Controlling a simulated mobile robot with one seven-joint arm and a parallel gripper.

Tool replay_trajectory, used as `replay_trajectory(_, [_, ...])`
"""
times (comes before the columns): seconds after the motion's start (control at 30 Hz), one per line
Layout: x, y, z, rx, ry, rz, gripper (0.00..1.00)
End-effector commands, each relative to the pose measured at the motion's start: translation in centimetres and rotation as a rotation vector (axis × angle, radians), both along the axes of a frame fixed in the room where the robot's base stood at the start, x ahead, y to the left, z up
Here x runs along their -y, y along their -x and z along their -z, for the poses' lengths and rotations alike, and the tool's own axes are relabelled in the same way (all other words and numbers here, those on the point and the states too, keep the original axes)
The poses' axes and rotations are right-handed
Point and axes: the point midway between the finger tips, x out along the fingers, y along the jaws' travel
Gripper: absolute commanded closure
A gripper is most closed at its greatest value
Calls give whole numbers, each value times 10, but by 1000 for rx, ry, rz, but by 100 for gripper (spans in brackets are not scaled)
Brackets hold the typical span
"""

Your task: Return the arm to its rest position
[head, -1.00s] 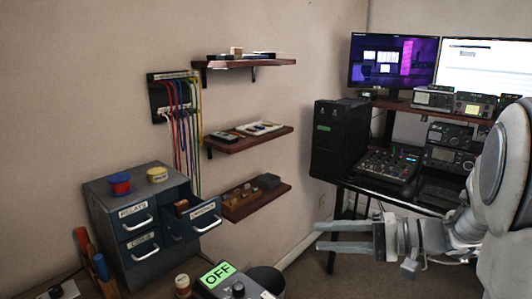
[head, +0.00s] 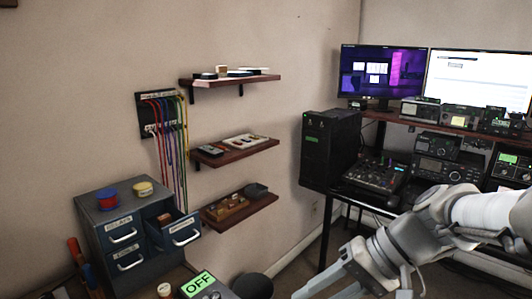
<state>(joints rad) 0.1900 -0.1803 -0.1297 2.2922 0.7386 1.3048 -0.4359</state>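My gripper (head: 322,292) is at the bottom edge of the head view, right of centre, pointing down and to the left. Its two fingers look spread with a gap between them and nothing held. The fingertips are partly cut off by the frame edge. My arm reaches in from the right side, in front of the radio desk. The gripper is clear of the drawer cabinet (head: 128,212) and the wall shelves, with no contact visible.
The radio desk (head: 372,204) with its mixer (head: 372,180), monitors and radios stands behind my arm. A black computer tower (head: 328,146) is at its left end. A dark bin (head: 253,286) and a box marked OFF (head: 197,285) are at the bottom. One cabinet drawer (head: 184,233) is open.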

Motion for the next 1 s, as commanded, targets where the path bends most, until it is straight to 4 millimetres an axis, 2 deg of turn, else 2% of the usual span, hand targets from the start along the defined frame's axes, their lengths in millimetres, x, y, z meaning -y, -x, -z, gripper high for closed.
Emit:
replay_trajectory(0.03, [0, 12, -13, 23, 77, -17, 60])
replay_trajectory(0.2, [17, 39, -28, 115, 346, -33, 60])
replay_trajectory(0.3, [30, 48, -42, 200, 492, -29, 60])
replay_trajectory(0.5, [52, 53, -69, 373, 699, -3, 60])
replay_trajectory(0.67, [59, 53, -81, 448, 769, 10, 60])
replay_trajectory(1.0, [61, 53, -81, 457, 780, 13, 60])
